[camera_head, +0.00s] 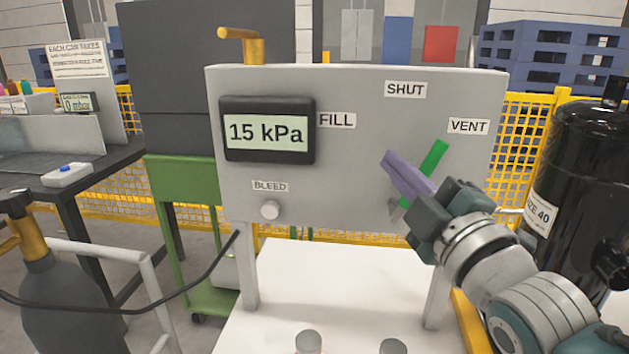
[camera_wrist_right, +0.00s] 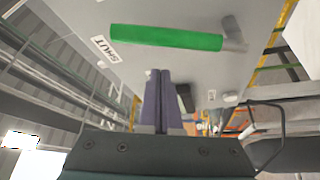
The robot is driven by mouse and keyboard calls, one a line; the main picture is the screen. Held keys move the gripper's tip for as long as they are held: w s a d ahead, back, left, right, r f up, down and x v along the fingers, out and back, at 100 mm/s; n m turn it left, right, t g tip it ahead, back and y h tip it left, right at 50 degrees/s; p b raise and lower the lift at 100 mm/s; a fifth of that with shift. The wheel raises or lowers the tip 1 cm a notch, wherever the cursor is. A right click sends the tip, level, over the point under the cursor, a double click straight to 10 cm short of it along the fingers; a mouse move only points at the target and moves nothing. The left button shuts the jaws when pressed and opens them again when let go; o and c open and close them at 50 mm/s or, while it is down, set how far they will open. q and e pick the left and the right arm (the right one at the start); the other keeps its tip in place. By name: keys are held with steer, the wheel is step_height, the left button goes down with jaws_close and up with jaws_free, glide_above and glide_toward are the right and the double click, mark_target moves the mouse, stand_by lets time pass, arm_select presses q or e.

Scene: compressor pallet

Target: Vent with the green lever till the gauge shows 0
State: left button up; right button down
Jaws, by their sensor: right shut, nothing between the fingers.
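The gauge (camera_head: 267,132) on the grey panel reads 15 kPa. The green lever (camera_head: 434,157) is on the panel's right side, tilted up and to the right, its tip just below the VENT label (camera_head: 469,126). My right gripper (camera_head: 390,158) is in front of the panel, its purple fingers shut and empty, covering part of the lever. In the right wrist view the green lever (camera_wrist_right: 165,38) lies beyond the shut fingertips (camera_wrist_right: 160,73); whether they touch is unclear. My left gripper is not in view.
The panel also carries SHUT (camera_head: 405,89), FILL (camera_head: 337,121) and BLEED (camera_head: 269,187) labels, with a round knob (camera_head: 270,210) under BLEED. A black tank (camera_head: 585,160) stands close at the right. A white surface (camera_head: 330,285) lies below the panel.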

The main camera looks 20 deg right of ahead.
steer(key=d, duration=0.2)
steer(key=d+f, duration=0.1)
steer(key=shift+s+f+p, duration=0.1)
steer(key=shift+s+p, duration=0.2)
steer(key=shift+s, duration=0.05)
steer(key=d+m+h+b, duration=0.1)
steer(key=m, duration=0.1)
steer(key=s+f+m+t+h+b, duration=0.1)
steer(key=m+b, duration=0.1)
steer(key=d+m+h+b, duration=0.1)
steer(key=m+b, duration=0.1)
steer(key=shift+s+d+f+m+t, duration=0.3)
steer(key=shift+f+m+t, duration=0.05)
steer(key=shift+m+t, duration=0.05)
